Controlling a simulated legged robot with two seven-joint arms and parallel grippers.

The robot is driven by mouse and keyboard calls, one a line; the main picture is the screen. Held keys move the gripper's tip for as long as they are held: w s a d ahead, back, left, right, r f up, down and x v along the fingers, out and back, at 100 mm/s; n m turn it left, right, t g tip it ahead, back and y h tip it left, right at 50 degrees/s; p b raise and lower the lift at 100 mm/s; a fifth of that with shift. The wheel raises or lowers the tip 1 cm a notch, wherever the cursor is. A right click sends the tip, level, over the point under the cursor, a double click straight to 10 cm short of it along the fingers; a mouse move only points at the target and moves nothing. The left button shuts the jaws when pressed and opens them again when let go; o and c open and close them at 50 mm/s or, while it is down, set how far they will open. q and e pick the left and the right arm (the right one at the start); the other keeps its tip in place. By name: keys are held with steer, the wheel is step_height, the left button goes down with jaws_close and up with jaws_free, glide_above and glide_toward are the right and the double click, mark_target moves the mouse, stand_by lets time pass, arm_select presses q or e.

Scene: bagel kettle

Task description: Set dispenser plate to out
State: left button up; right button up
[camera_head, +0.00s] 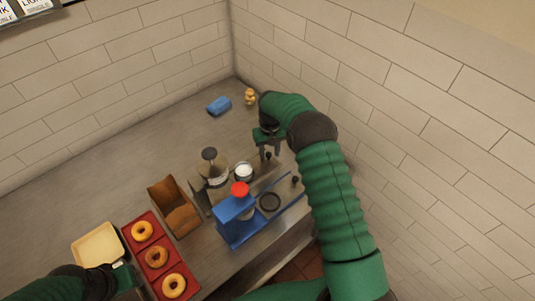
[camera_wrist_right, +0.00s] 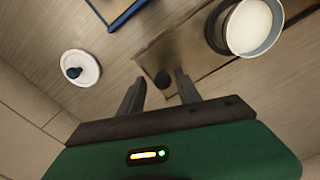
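In the head view the knob (camera_head: 268,156) and the cup (camera_head: 243,171) show among the counter equipment. In the head view the right gripper (camera_head: 270,147) is just above the knob. My left gripper (camera_head: 127,279) is at the lower left, its fingers unclear.
A blue machine with a red top (camera_head: 236,213) stands in front of the cup. A brown box (camera_head: 175,208), a red tray (camera_head: 183,298) of donuts and a beige tray (camera_head: 92,236) are at left. A blue block (camera_head: 219,106) lies near the back corner. The back-left counter is clear.

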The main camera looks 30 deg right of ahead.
arm_select(q)
steer(key=shift+d, duration=0.3)
arm_select(e)
steer(key=shift+d+f, duration=0.15)
steer(key=shift+d, duration=0.05)
step_height(320, 180, up, 8)
steer(key=shift+w+a+r+b, duration=0.1)
steer(key=shift+a+b, duration=0.05)
steer(key=shift+b, duration=0.75)
arm_select(q)
step_height(320, 180, down, 2)
steer(key=shift+a+f, duration=0.1)
steer(key=shift+a, duration=0.05)
arm_select(e)
step_height(320, 180, up, 9)
steer(key=shift+d+f, duration=0.2)
steer(key=shift+d, duration=0.05)
steer(key=shift+f, duration=0.1)
